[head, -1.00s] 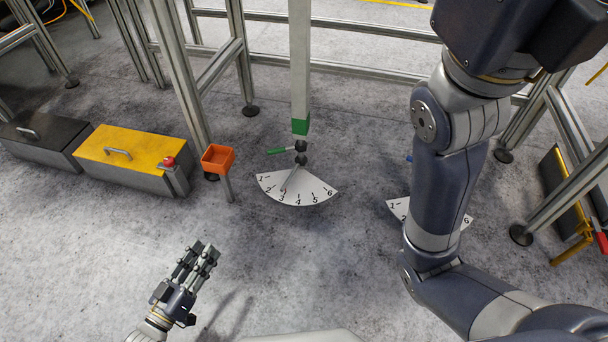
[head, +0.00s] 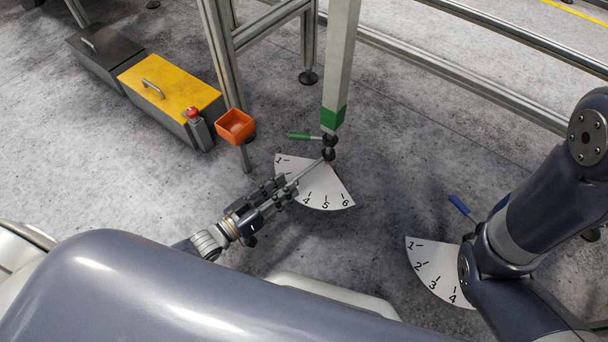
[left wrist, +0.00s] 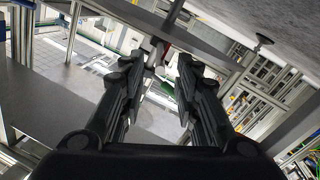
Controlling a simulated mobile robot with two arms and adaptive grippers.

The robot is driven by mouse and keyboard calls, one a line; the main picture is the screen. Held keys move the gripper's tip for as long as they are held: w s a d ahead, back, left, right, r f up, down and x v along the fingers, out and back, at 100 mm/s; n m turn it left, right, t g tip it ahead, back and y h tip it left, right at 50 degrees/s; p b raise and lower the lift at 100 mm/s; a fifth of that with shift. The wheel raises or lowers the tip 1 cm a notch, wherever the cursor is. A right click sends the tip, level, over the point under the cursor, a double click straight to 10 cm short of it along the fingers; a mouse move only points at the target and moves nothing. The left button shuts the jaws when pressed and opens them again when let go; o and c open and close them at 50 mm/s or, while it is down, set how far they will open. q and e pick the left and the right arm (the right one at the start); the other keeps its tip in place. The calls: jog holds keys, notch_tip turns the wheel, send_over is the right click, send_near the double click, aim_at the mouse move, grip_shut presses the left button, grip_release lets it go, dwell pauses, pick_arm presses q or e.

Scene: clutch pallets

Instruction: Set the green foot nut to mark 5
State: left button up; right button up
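The green-banded post (head: 334,116) stands above a dark foot nut (head: 329,154). A green handle (head: 300,136) sticks out to its left. A thin grey rod (head: 306,172) runs from the nut down-left over the white dial (head: 325,190). Marks 1, 4, 5 and 6 show; 2 and 3 are hidden by the gripper and rod. My left gripper (head: 284,190) is at the dial's left part, its fingers at the rod's outer end. In the left wrist view its fingers (left wrist: 163,85) are apart; contact with the rod cannot be told. My right gripper is out of view.
A second dial (head: 425,268) with a blue handle (head: 459,205) lies right, partly behind my right arm. An orange bin (head: 235,126) on a post, a yellow-topped box (head: 170,85) and a dark box (head: 100,52) stand left. Floor between the dials is clear.

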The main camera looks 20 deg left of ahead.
aim_at(301, 174)
pick_arm(q)
jog(key=b+x, duration=0.2)
jog(key=x, duration=0.3)
jog(key=shift+w+d+f, duration=0.15)
jog(key=shift+w, duration=0.15)
jog(key=shift+w+d+b, duration=0.25)
jog(key=shift+w+b, duration=0.1)
jog(key=shift+w, duration=0.05)
grip_shut()
